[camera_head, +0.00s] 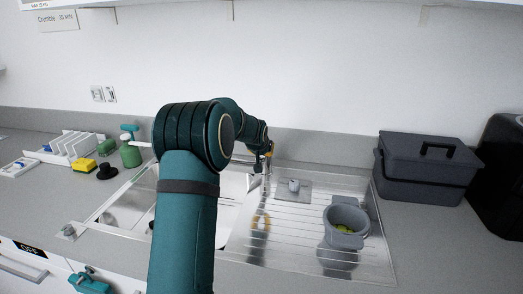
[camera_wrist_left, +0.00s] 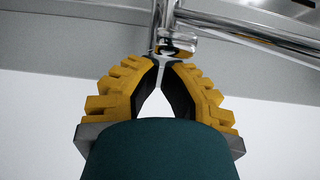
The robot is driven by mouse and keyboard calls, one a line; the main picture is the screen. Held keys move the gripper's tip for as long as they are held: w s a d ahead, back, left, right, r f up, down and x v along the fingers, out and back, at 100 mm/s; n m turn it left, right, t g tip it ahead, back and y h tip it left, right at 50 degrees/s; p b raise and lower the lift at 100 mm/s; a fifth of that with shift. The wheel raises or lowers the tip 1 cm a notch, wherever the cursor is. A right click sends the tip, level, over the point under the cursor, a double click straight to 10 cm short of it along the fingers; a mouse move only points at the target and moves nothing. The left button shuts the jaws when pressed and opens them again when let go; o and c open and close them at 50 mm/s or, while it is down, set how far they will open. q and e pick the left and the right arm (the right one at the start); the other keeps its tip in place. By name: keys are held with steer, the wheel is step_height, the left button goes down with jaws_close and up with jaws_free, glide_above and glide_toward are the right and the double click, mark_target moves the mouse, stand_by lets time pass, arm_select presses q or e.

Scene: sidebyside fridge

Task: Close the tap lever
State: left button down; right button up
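The metal tap (camera_head: 264,183) stands at the back of the steel sink, partly hidden by my left arm. In the left wrist view shiny tap tubes (camera_wrist_left: 240,30) cross the top, and a rounded metal tap part (camera_wrist_left: 181,43) shows just beyond the fingertips. I cannot tell clearly which part is the lever. My left gripper (camera_wrist_left: 161,62) has yellow ribbed fingers that close together at the tips, close to the tap, with no object clearly between them. In the head view the left gripper (camera_head: 266,154) is small, at the tap's top. My right gripper is not in view.
The sink basin (camera_head: 232,205) lies behind my arm, with a ribbed drainboard (camera_head: 290,240) to the right holding a grey pot (camera_head: 345,217). A grey lidded box (camera_head: 425,168) stands at right. A green bottle (camera_head: 130,153), yellow sponge (camera_head: 84,166) and white rack (camera_head: 75,146) stand at left.

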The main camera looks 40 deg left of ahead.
arm_select(q)
step_height(320, 180, up, 5)
steer(key=shift+f+p, duration=0.2)
steer(key=shift+p, duration=1.05)
steer(key=s+d+r, duration=0.2)
steer(key=s+d, duration=0.2)
steer(key=s, duration=0.3)
steer(key=shift+s+d+r, duration=0.15)
steer(key=shift+s+r, duration=0.1)
steer(key=shift+s, duration=0.15)
